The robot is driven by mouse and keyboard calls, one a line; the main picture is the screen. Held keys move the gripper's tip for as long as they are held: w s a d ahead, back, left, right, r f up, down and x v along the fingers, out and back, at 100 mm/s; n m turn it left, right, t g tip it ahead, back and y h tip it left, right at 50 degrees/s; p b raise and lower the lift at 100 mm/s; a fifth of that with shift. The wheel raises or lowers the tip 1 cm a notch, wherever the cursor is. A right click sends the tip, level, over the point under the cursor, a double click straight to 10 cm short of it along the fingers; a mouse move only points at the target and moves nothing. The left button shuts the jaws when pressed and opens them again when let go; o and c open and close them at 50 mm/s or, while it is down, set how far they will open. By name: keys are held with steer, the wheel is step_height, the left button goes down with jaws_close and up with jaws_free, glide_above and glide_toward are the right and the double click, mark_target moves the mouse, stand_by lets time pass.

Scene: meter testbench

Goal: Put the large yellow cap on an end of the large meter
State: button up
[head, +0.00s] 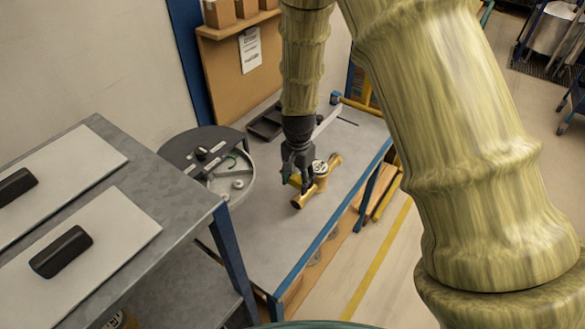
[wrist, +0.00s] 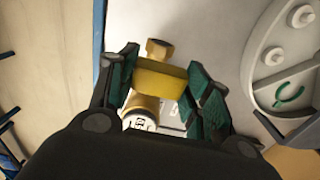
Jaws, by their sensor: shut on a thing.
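The large meter (head: 318,186) is a brass pipe body with a round dial on top, lying on the grey bench top. One pipe end points toward the near left, the other to the back right. My gripper (head: 297,180) reaches down over the meter's near-left part. In the wrist view its green-padded fingers are shut on the yellow cap (wrist: 161,77). A brass end of the meter (wrist: 158,48) shows just beyond the cap, and the dial (wrist: 138,122) shows on the opposite side, partly hidden by my gripper. I cannot tell whether the cap touches the meter.
A round grey tray (head: 246,190) with small round parts and a green hook-shaped piece stands left of the meter, partly under a dark lid (head: 180,150). A dark tray (head: 265,125) lies at the back. The bench's blue front edge (head: 330,232) is at right; bare bench surrounds the meter.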

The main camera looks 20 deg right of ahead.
mark_target(297, 199)
steer(key=shift+s+a+f+b, duration=0.1)
steer(key=shift+s+f+b, duration=0.05)
steer(key=shift+s+b, duration=0.2)
steer(key=shift+s+a+f+b, duration=0.1)
steer(key=shift+s+b, duration=0.15)
steer(key=shift+s, duration=0.2)
steer(key=f, duration=0.1)
steer(key=w+f+b, duration=0.1)
steer(key=f, duration=0.1)
steer(key=shift+w, duration=0.2)
steer(key=shift+f+b, duration=0.25)
steer(key=shift+b, duration=0.15)
steer(key=shift+s+f, duration=0.1)
steer(key=shift+s, duration=0.35)
steer(key=shift+w+f, duration=0.25)
steer(key=shift+s+r, duration=0.1)
steer(key=shift+s, duration=0.05)
steer(key=shift+f+b, duration=0.6)
steer(key=shift+f, duration=1.05)
